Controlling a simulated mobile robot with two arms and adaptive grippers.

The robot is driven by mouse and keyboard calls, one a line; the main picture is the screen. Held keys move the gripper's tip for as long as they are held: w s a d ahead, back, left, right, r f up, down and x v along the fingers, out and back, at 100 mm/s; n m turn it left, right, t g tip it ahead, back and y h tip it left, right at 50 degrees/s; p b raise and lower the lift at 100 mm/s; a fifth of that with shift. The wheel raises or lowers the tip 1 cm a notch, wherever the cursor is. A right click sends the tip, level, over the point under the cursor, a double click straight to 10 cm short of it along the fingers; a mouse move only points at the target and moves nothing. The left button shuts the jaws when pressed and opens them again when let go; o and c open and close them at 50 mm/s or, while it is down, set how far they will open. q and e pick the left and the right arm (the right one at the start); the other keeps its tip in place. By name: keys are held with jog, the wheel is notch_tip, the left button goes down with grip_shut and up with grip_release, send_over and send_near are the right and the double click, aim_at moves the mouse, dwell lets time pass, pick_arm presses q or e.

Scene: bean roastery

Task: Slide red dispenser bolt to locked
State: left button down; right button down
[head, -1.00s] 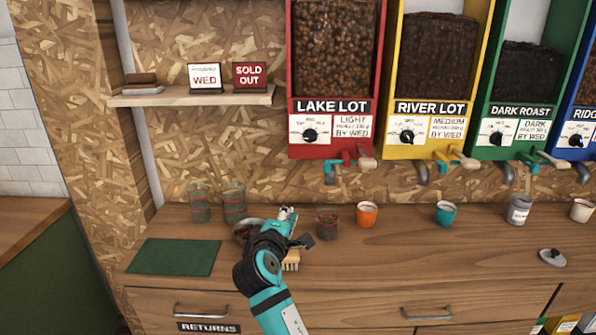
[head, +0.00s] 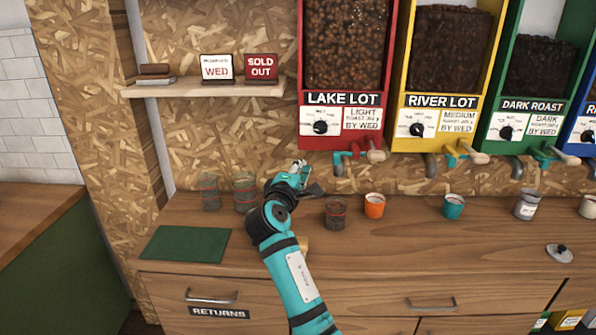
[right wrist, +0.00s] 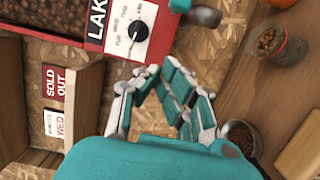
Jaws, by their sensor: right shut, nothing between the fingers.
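The red dispenser (head: 306,75), labelled LAKE LOT, hangs on the wall and shows at the top of the right wrist view (right wrist: 170,20). Below it in the head view are a teal spout piece (head: 339,165) and a bolt with a tan knob (head: 376,155); I cannot tell the bolt's exact position. My right gripper (head: 300,167) is shut and empty, below and left of the dispenser, apart from the bolt. In the right wrist view its fingertips (right wrist: 157,70) come together below the dial. My left gripper is not in view.
Glasses (head: 245,192), a cup of beans (head: 336,213), an orange cup (head: 374,206) and a teal cup (head: 453,207) stand on the counter. A shelf (head: 205,90) with signs is at upper left. A green mat (head: 185,244) lies at the counter's left. The yellow dispenser (head: 405,100) is on the right.

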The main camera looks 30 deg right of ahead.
aim_at(336, 160)
jog(key=w+d+p, duration=0.1)
jog(key=d+p, duration=0.1)
jog(key=d, duration=0.4)
jog(key=shift+d+p, duration=0.3)
jog(key=shift+p, duration=0.1)
jog(key=shift+w, duration=0.1)
jog(key=s+d+p, duration=0.1)
jog(key=s+d, duration=0.1)
jog(key=d, duration=0.1)
jog(key=shift+s+d+r+p, duration=0.1)
jog(key=shift+d+p, duration=0.1)
jog(key=shift+p, duration=0.15)
